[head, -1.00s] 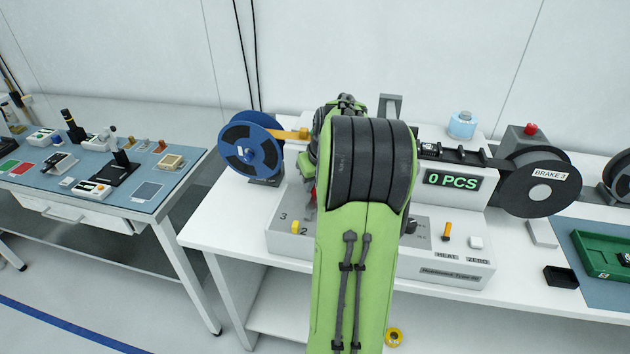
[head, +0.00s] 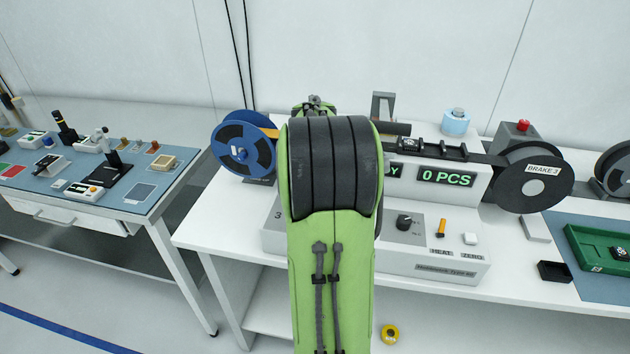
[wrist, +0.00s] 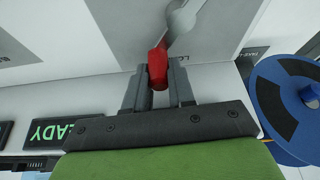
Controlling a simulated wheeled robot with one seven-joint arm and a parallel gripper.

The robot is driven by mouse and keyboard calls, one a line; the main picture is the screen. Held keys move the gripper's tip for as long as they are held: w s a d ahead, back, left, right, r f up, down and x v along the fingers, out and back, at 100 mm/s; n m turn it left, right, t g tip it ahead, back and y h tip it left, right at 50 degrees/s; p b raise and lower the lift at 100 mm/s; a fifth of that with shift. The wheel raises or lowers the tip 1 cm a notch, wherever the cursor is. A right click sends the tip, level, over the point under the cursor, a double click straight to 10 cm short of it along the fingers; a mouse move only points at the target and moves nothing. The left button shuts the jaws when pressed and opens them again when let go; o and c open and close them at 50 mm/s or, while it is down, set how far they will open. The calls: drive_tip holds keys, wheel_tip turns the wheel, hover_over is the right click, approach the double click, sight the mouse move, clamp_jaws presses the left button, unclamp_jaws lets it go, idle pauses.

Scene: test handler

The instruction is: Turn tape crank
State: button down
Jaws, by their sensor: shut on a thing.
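In the wrist view, my gripper (wrist: 158,82) is shut on the red knob (wrist: 157,66) of the tape crank. The crank's grey metal arm (wrist: 184,20) runs up from the knob to the top edge of the picture. The pale machine face lies behind it. In the head view, my green and black arm covers the crank and gripper. The tape machine (head: 430,262) stands on the white table, and its display (head: 446,177) reads "0 PCS".
A dark knob (head: 404,221), an orange lever (head: 440,228) and a white button (head: 470,238) sit on the front panel. A green tray (head: 590,250) lies further right.

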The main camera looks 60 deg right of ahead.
drive_tip(key=m, duration=0.1)
drive_tip(key=s+m+g, duration=0.1)
drive_tip(key=m, duration=0.2)
drive_tip(key=shift+s+a+r+m+g+h, duration=0.1)
drive_tip(key=shift+s+a+m+g+h, duration=0.2)
drive_tip(key=shift+g, duration=0.1)
drive_tip(key=m+g, duration=0.1)
drive_tip(key=m, duration=0.1)
drive_tip(key=s+a+m, duration=0.1)
drive_tip(key=m, duration=0.1)
drive_tip(key=shift+s+a+g, duration=0.1)
drive_tip(key=shift+s+g, duration=0.1)
drive_tip(key=shift+g, duration=0.2)
drive_tip(key=m, duration=0.1)
drive_tip(key=a+m, duration=0.1)
drive_tip(key=m+g, duration=0.1)
drive_tip(key=m, duration=0.1)
drive_tip(key=shift+s+a+y+p, duration=0.15)
drive_tip(key=shift+s+y+p, duration=0.15)
drive_tip(key=shift+y, duration=0.1)
drive_tip(key=shift+s+a+m+g+y, duration=0.1)
drive_tip(key=shift+a+m+g+y, duration=0.3)
drive_tip(key=shift+m, duration=0.75)
drive_tip(key=shift+s+a+m+g+y, duration=0.1)
drive_tip(key=shift+a+m+g+y, duration=0.3)
drive_tip(key=shift+m, duration=0.75)
drive_tip(key=shift+a, duration=0.15)
drive_tip(key=c, duration=1.2)
unclamp_jaws()
